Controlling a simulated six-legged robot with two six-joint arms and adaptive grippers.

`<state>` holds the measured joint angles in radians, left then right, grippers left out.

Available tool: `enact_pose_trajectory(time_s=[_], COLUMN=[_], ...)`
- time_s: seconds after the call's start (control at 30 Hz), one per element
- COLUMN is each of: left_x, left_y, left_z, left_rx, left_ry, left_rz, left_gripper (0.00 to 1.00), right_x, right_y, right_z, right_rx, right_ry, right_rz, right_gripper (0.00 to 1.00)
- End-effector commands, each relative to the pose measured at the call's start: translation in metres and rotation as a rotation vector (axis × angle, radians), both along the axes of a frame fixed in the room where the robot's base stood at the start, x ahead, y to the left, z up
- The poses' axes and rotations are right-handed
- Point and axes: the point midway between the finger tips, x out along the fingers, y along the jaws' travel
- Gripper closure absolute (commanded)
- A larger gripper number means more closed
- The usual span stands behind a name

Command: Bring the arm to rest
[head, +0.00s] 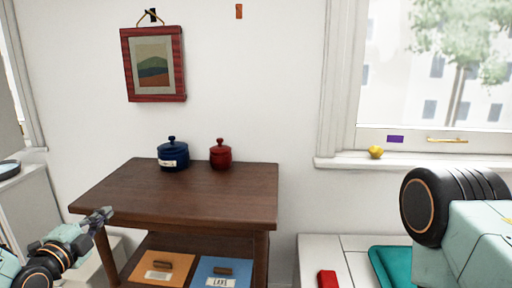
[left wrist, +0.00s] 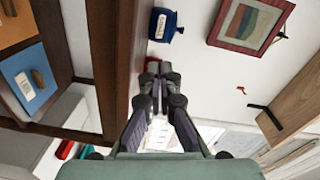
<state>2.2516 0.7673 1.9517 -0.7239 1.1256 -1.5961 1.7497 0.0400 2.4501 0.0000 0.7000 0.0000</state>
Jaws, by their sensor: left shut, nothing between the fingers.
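My left gripper (head: 101,216) is at the lower left of the head view, by the left edge of the dark wooden table (head: 180,200). It is shut and holds nothing. In the left wrist view its two fingers (left wrist: 158,72) meet at the centre, with part of a red thing hidden behind their tips. My right gripper is not in view; a black and pale green part of mine fills the right side of the head view.
A blue jar (head: 172,156) and a red jar (head: 220,155) stand on the table's back. A framed picture (head: 154,64) hangs above. A white cabinet top (head: 310,255) holds a red block (head: 327,279) and teal item (head: 390,262).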

Motion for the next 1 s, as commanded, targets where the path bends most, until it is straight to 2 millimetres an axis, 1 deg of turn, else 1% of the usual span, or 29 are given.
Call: enact_pose_trajectory(time_s=[0.17, 0.27, 0.37, 0.47, 0.53, 0.57, 0.6, 0.67, 0.7, 0.77, 0.8, 0.87, 0.9, 0.97, 1.0], left_x=[-0.005, -0.011, -0.023, -0.044, -0.065, -0.076, -0.092, -0.12, -0.141, -0.173, -0.196, -0.231, -0.256, -0.292, -0.315], left_y=[-0.001, -0.005, -0.019, -0.037, -0.053, -0.059, -0.068, -0.082, -0.091, -0.102, -0.108, -0.116, -0.121, -0.126, -0.129], left_z=[-0.016, -0.029, -0.052, -0.085, -0.11, -0.122, -0.137, -0.162, -0.177, -0.197, -0.209, -0.225, -0.234, -0.244, -0.249], left_rx=[-0.221, -0.382, -0.582, -0.792, -0.927, -0.984, -1.052, -1.146, -1.196, -1.255, -1.28, -1.298, -1.298, -1.274, -1.246], left_ry=[0.089, 0.16, 0.275, 0.419, 0.53, 0.579, 0.645, 0.746, 0.808, 0.892, 0.943, 1.012, 1.054, 1.112, 1.148], left_rz=[0.036, 0.067, 0.113, 0.189, 0.264, 0.302, 0.359, 0.461, 0.534, 0.649, 0.728, 0.843, 0.919, 1.02, 1.075], left_gripper=[1.0, 1.0, 1.0, 1.0, 1.0, 1.0, 1.0, 1.0, 1.0, 1.0, 1.0, 1.0, 1.0, 1.0, 1.0], right_x=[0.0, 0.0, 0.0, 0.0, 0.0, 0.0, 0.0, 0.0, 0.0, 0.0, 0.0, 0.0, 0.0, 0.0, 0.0], right_y=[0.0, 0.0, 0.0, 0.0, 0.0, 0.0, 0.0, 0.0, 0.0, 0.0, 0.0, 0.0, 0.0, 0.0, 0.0], right_z=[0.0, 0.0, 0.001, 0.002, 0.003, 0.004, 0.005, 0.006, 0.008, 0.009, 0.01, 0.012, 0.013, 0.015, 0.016], right_rx=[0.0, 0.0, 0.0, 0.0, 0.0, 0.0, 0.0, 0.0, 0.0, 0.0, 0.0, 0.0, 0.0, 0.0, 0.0], right_ry=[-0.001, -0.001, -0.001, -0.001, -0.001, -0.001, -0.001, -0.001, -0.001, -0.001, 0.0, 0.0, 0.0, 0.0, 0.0], right_rz=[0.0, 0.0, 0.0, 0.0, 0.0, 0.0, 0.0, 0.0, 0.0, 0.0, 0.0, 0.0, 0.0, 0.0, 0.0], right_gripper=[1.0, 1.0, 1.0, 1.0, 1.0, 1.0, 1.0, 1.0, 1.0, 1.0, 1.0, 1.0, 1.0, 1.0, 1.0])
